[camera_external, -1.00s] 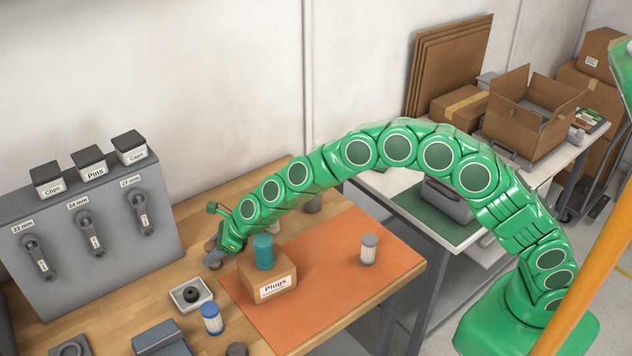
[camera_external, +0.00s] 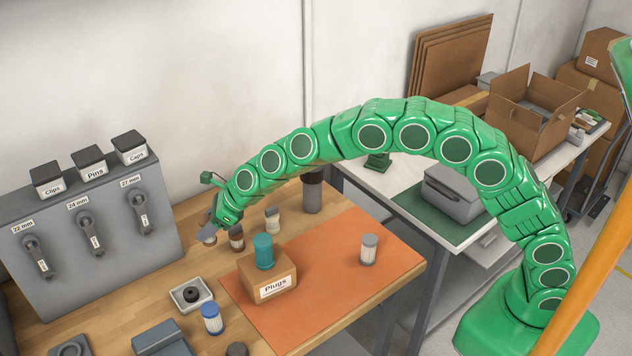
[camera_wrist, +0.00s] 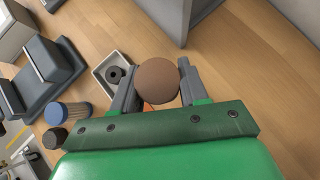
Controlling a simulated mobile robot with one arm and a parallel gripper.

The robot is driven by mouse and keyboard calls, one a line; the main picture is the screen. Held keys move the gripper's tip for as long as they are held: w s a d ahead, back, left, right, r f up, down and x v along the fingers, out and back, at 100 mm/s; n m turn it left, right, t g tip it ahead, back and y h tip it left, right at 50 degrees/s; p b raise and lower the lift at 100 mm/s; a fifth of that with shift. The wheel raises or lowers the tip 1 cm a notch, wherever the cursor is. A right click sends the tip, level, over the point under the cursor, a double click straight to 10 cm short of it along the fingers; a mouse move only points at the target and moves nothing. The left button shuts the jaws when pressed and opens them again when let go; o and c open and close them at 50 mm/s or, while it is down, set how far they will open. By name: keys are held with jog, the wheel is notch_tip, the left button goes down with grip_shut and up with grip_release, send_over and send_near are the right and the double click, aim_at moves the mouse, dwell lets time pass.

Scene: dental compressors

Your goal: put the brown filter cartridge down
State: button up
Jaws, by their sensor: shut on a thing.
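The brown filter cartridge (camera_wrist: 157,82) shows in the wrist view as a round brown top between the two grey fingers. My gripper (camera_external: 206,232) is shut on it.
A tray with a black ring (camera_external: 191,296), a blue-topped filter (camera_external: 211,319) and a Plugs box (camera_external: 267,285) with a teal cartridge stand nearer. The tool rack (camera_external: 90,240) is left.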

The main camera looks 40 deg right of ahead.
jog(key=shift+d+r, duration=0.1)
jog(key=shift+r, duration=0.2)
jog(key=shift+d, duration=0.15)
jog(key=s+d+n+g+y, duration=0.1)
jog(key=s+d+n+g, duration=0.1)
jog(key=s+d, duration=0.6)
jog(key=s+d+n+g, duration=0.1)
jog(key=s+d+n, duration=0.25)
jog(key=d, duration=0.75)
jog(key=s+d+r+n+g, duration=0.1)
jog(key=s+d+n+g, duration=0.15)
jog(key=s, duration=0.55)
jog(key=s+d+r+n+g, duration=0.1)
jog(key=s+d, duration=0.3)
jog(key=s, duration=0.5)
jog(key=s+d+r+n+g, duration=0.2)
jog(key=s+d, duration=0.1)
jog(key=s, duration=0.5)
jog(key=w+a+f, duration=0.2)
jog(key=w+f, duration=0.1)
jog(key=w+a+f, duration=0.6)
jog(key=w, duration=0.1)
jog(key=shift+a+f, duration=0.25)
jog(key=shift+f, duration=0.05)
jog(key=shift+w+a+f, duration=0.15)
jog(key=shift+a+f, duration=0.1)
jog(key=shift+f, duration=1.7)
